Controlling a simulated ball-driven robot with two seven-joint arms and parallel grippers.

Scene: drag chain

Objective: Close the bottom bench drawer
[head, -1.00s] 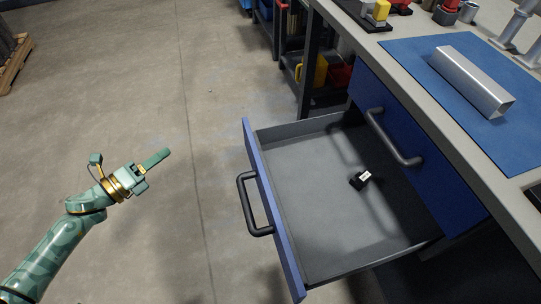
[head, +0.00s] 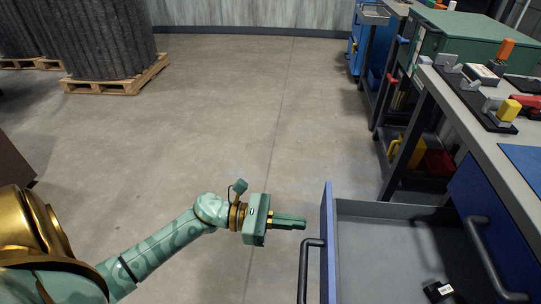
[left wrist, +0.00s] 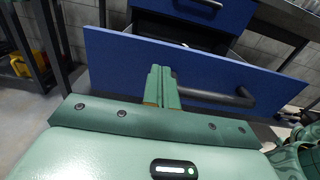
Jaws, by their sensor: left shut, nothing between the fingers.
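The bottom bench drawer (head: 400,210) stands pulled out, with a blue front and a grey inside. A small black object with a white label (head: 438,291) lies in it. Its dark bar handle (head: 304,268) is on the outer face. My left gripper (head: 303,222) is shut and empty, just left of the drawer front near its far end, pointing at it. In the left wrist view the shut fingers (left wrist: 162,86) are in front of the blue drawer front (left wrist: 115,58), beside its handle (left wrist: 215,97). I cannot tell whether they touch it. My right gripper is not in view.
Above the drawer is another blue drawer front (head: 490,220) with a dark handle, under the bench top (head: 490,140). A cart with yellow and red items (head: 408,152) stands beyond. Pallets (head: 115,80) are at the far left. The floor between is clear.

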